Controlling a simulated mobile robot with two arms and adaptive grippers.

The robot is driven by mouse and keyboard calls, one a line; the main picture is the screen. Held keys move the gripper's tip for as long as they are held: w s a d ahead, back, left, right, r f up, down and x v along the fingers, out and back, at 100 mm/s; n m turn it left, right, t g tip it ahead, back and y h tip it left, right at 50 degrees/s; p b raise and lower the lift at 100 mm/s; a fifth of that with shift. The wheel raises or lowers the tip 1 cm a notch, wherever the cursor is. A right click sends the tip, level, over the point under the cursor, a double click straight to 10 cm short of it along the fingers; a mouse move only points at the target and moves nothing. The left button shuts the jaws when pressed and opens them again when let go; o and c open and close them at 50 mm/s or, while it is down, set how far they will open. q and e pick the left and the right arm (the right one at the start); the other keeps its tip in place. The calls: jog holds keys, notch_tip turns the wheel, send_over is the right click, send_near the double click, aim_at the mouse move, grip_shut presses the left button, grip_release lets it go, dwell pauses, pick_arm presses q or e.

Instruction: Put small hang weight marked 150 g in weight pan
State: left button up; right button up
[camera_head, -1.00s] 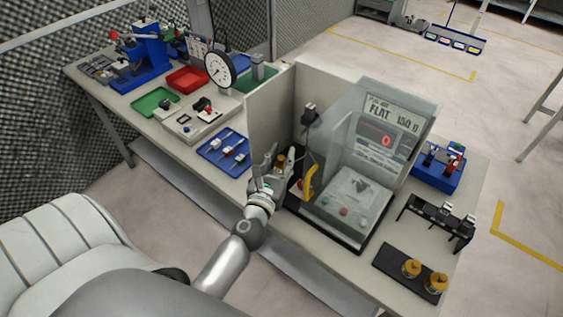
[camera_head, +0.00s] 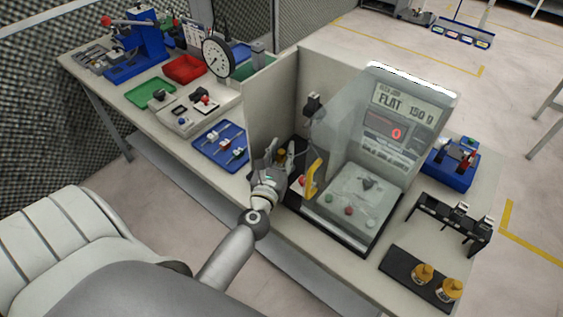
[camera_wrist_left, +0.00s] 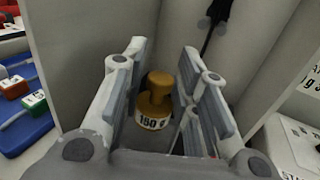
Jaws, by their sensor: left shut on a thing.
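The small brass weight marked 150 g (camera_wrist_left: 155,102) stands upright between the fingers of my left gripper (camera_wrist_left: 160,80) in the left wrist view. In the head view the gripper (camera_head: 272,158) is at the left end of the walled booth, shut on the weight (camera_head: 282,155), which is partly hidden by the fingers. A screen (camera_head: 400,105) in the booth reads FLAT 150 g, with a red 0 below it. I cannot make out the weight pan for sure. My right gripper is out of view.
Pale walls (camera_head: 272,115) rise close behind and left of the gripper. A black hanging fitting (camera_head: 312,105) is on the back wall. A yellow handle (camera_head: 312,178) and a clear shield (camera_head: 350,130) stand to the right. Two brass weights (camera_head: 422,273) sit on a black tray (camera_head: 400,265).

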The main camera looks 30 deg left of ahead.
pick_arm(q)
notch_tip(320, 180, down, 2)
jog(key=shift+f+b, duration=0.15)
jog(key=shift+b, duration=0.3)
jog(key=shift+f, duration=0.25)
jog(key=o, duration=1.1)
